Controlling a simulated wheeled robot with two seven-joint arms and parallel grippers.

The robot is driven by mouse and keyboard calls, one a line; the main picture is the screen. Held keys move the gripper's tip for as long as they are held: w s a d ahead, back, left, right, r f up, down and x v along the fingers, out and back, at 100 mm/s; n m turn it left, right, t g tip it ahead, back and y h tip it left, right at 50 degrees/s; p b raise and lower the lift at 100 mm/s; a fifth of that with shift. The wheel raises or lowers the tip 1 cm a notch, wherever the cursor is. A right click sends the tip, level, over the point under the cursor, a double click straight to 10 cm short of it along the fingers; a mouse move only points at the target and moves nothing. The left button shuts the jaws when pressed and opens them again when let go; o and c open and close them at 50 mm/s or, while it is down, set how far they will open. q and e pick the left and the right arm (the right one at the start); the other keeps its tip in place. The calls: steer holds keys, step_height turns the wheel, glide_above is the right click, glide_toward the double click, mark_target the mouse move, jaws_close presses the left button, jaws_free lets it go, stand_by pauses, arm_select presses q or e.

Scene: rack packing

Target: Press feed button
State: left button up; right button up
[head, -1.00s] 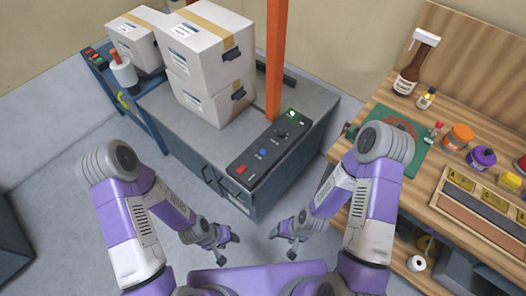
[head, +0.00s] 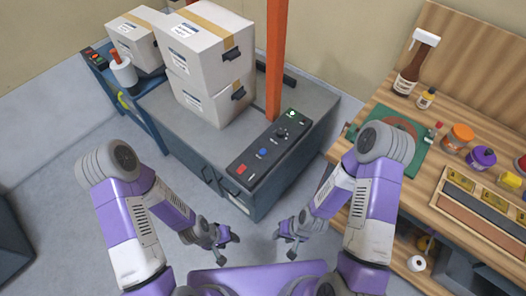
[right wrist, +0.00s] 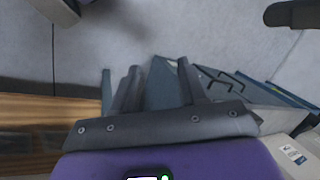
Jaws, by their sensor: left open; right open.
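A dark control panel (head: 254,163) lies along the front right edge of the grey machine top. It carries a red square button (head: 241,169), a round blue button (head: 263,152), a black knob (head: 281,133) and a lit green lamp (head: 291,113). The labels are too small to read, so I cannot tell which is the feed button. My left gripper (head: 231,238) is open and empty, low in front of the machine and apart from the panel. My right gripper (head: 282,239) is open and empty to its right; its fingers show in the right wrist view (right wrist: 158,85).
Cardboard boxes (head: 212,62) stand on the machine (head: 165,105) behind the panel. An orange post (head: 277,60) rises beside the panel's far end. A wooden bench (head: 405,210) with bottles and jars stands at right. Floor between machine and bench is free.

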jaws_close()
stand_by(1.3)
steer(key=shift+a, duration=0.1)
